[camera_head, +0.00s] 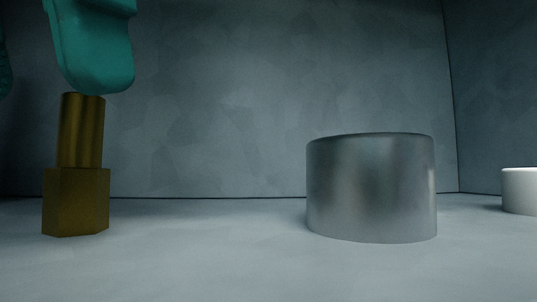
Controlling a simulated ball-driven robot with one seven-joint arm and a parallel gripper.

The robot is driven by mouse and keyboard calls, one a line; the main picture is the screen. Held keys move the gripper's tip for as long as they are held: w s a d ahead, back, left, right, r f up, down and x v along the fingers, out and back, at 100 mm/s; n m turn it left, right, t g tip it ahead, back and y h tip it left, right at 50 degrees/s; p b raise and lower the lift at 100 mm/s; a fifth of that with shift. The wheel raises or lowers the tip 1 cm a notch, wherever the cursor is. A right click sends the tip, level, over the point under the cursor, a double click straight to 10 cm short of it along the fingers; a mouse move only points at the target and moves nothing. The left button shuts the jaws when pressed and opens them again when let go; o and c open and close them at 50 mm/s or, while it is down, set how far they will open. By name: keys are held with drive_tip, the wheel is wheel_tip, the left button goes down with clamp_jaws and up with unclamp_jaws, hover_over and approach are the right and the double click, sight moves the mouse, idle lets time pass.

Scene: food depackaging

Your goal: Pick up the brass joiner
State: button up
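The brass joiner (76,200) stands upright on the grey surface at the left of the head view. It has a wider faceted base and a narrower round upper part. My gripper (48,88) shows as two teal fingers at the top left, spread apart, with the left one mostly cut off by the picture edge. The right finger's tip is directly above the joiner's top in the picture. I cannot tell whether they touch. The gripper is open, and nothing shows held between the fingers.
A wide grey metal cylinder (371,190) stands right of centre. A white round object (520,191) is partly cut off at the right edge. Grey walls (270,90) close off the back and right. The surface between joiner and cylinder is clear.

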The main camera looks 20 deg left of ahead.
sight(90, 143)
drive_tip(key=shift+w+a, duration=0.3)
drive_tip(key=shift+w, duration=0.5)
drive_tip(key=x, duration=0.5)
drive_tip(key=shift+w, duration=0.2)
drive_tip(key=c, duration=1.1)
drive_tip(key=shift+r, duration=0.2)
